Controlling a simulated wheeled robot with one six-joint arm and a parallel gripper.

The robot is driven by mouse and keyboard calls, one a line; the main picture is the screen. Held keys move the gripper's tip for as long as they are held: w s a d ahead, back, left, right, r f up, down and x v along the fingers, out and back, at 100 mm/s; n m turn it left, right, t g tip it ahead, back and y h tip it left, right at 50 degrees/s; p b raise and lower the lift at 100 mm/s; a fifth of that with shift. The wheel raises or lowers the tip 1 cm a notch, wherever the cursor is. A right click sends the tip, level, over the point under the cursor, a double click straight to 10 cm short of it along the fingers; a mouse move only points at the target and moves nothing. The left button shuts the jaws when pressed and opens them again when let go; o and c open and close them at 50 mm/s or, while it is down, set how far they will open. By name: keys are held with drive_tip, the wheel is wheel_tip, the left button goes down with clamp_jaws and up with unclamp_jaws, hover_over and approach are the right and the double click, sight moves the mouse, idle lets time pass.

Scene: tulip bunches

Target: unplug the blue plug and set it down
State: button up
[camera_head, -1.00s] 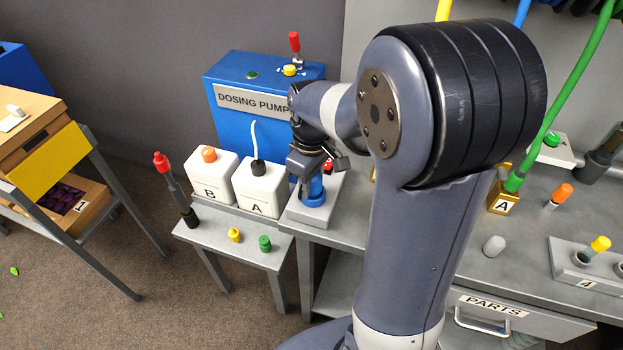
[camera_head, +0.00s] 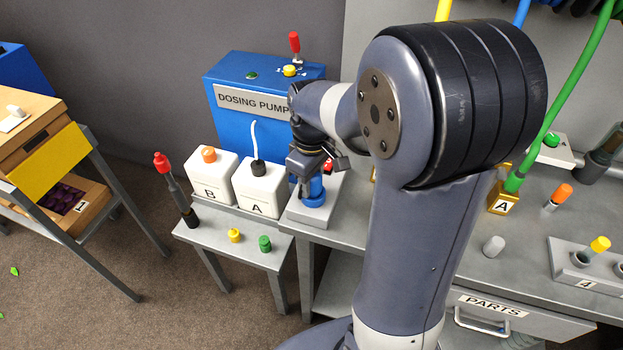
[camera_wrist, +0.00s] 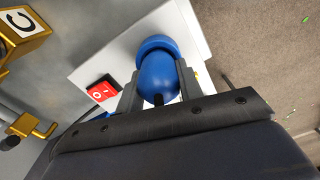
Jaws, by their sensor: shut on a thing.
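The blue plug (camera_wrist: 157,76) is between my gripper's fingers in the wrist view, over a light grey block with a red rocker switch (camera_wrist: 101,91). In the head view my gripper (camera_head: 313,176) points down at the blue plug (camera_head: 313,192), which is upright on the grey block (camera_head: 312,213) at the bench's left end. My gripper is shut on the blue plug. The plug's lower end is hidden, so I cannot tell how deep it sits in the block.
Left of the block stand white jugs A (camera_head: 260,190) and B (camera_head: 210,180) on a low side table (camera_head: 215,225). Yellow and green caps (camera_head: 265,243) stand at its front. The blue dosing pump (camera_head: 235,70) is behind. Brass brackets (camera_wrist: 25,35) lie left in the wrist view.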

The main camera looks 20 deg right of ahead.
drive_tip(key=shift+r+p, duration=1.45)
drive_tip(key=shift+r, duration=0.15)
drive_tip(key=shift+r+p, duration=1.75)
drive_tip(key=shift+r, duration=0.25)
drive_tip(key=shift+s+f, duration=0.1)
